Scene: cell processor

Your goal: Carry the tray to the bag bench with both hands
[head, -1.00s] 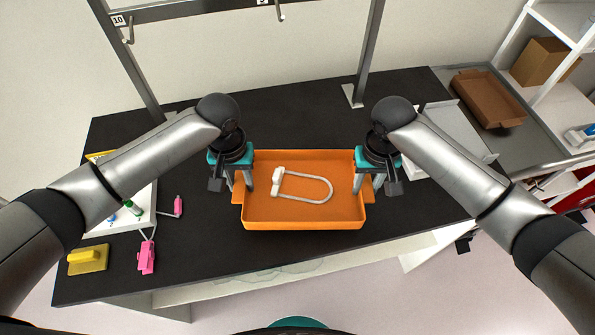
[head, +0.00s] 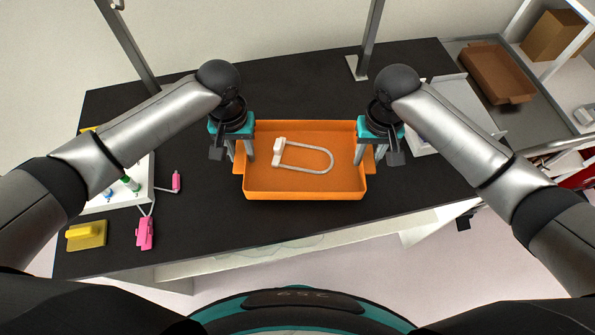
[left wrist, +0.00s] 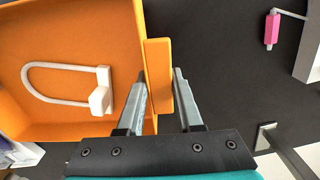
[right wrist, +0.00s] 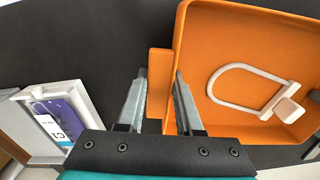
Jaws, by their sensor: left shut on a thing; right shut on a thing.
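The orange tray (head: 305,185) is over the dark bench top in the middle of the head view; I cannot tell whether it touches the bench. A white U-shaped piece with a block at one end (head: 304,157) lies in it. My left gripper (head: 241,158) is shut on the tray's left handle, which shows between the fingers in the left wrist view (left wrist: 158,75). My right gripper (head: 368,158) is shut on the right handle, which shows in the right wrist view (right wrist: 159,85). The tray looks about level.
On the left of the dark bench (head: 200,225) are a white case with small items (head: 143,190), pink pieces (head: 145,233) and a yellow block (head: 86,235). A grey-white open unit (head: 455,110) stands at right. A brown tray (head: 490,72) lies on a side surface beyond.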

